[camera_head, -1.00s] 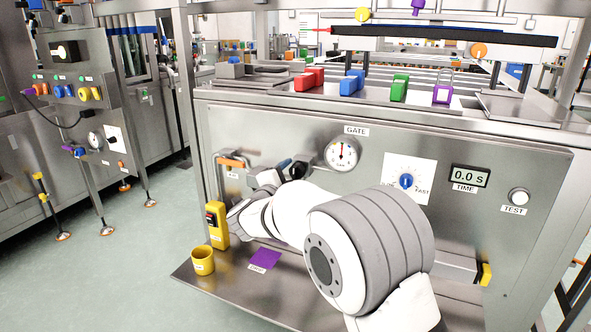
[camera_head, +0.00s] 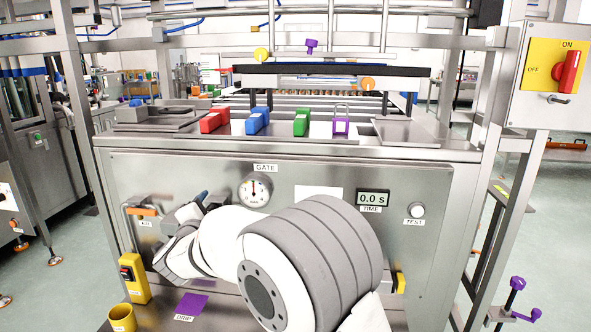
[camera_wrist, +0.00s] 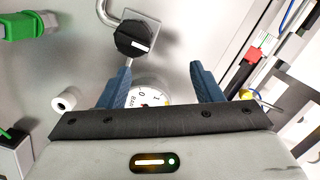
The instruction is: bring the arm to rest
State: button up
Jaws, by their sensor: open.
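My arm is folded in front of the machine's steel front panel (camera_head: 430,235). In the head view my gripper (camera_head: 198,203) is small and partly hidden by my own wrist, left of the round gauge (camera_head: 255,190). In the wrist view my gripper's two blue fingers (camera_wrist: 162,82) stand wide apart with nothing between them held. Beyond them are a gauge face (camera_wrist: 148,98), partly covered by the gripper body, and a black knob (camera_wrist: 135,40). The fingers appear clear of both.
A purple drip mat (camera_head: 191,305), a yellow cup (camera_head: 122,318) and a yellow switch box (camera_head: 134,279) are at lower left. Red (camera_head: 214,119), blue (camera_head: 257,121) and green (camera_head: 301,122) blocks sit on the machine top. An ON/OFF switch box (camera_head: 553,75) is at right.

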jog(key=s+d+r+n+g+y+p, duration=0.2)
jog(key=d+r+n+g+p, duration=0.15)
jog(key=d+r+p, duration=0.35)
jog(key=s+d+r+n+g+y+p, duration=0.2)
jog(key=d+r+n+p, duration=0.3)
jog(key=d+r, duration=0.4)
jog(key=s+d+r+n+g+h+p, duration=0.2)
jog(key=s+d+g+p, duration=0.2)
jog(key=s+d+p, duration=0.4)
jog(key=s+d+r+n+g+h+p, duration=0.1)
jog(key=s+d+g+p, duration=0.4)
jog(key=s+d, duration=1.1)
jog(key=s+r+h+p, duration=0.1)
jog(key=s+p, duration=0.2)
jog(key=s, duration=0.1)
jog(key=shift+s+r+n+h, duration=0.15)
jog(key=shift+r+n+h, duration=0.05)
jog(key=shift+n+h, duration=0.15)
